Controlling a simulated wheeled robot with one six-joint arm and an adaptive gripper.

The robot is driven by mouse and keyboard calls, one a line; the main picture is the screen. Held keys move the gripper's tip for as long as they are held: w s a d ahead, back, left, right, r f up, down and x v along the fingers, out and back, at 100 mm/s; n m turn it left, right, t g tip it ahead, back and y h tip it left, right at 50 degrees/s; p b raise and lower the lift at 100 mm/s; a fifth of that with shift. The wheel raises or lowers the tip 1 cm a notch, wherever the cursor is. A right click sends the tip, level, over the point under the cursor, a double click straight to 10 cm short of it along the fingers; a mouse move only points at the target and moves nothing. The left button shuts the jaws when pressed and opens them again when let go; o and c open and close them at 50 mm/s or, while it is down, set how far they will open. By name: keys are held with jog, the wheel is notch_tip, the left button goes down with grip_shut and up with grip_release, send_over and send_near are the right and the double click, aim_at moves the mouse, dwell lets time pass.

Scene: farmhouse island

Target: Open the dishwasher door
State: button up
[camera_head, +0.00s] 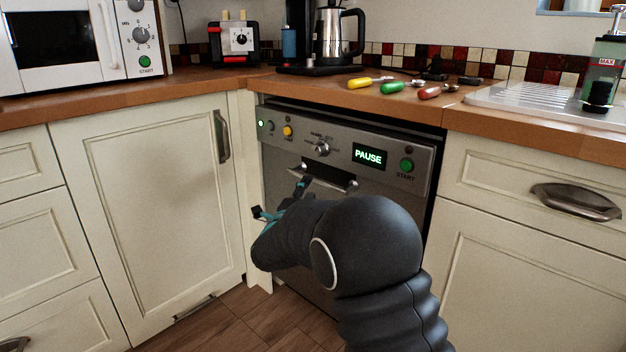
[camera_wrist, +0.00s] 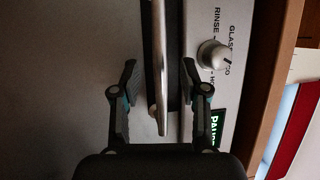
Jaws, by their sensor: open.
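The dishwasher door (camera_head: 285,165) is a steel front below the counter. It is shut or nearly so; a dark gap runs along its top and right edges. Its handle (camera_head: 343,183) is a metal bar in front of a dark recess below the control panel, partly hidden by my arm. In the wrist view the handle bar (camera_wrist: 160,50) runs upright between the two fingers. My gripper (camera_wrist: 159,75) is open, with a finger on each side of the bar and space showing between. In the head view my gripper (camera_head: 280,199) is at the door front, partly hidden by my wrist.
The control panel (camera_head: 385,150) has knobs, buttons and a lit PAUSE display. Cream cabinets (camera_head: 150,190) flank the dishwasher; the right drawer has a protruding handle (camera_head: 576,201). Coloured-handled utensils (camera_head: 391,88) lie on the counter above. Wooden floor (camera_head: 240,325) shows at lower left.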

aim_at(314, 180)
jog(key=shift+x, duration=2.75)
jog(key=shift+c, duration=0.2)
grip_shut()
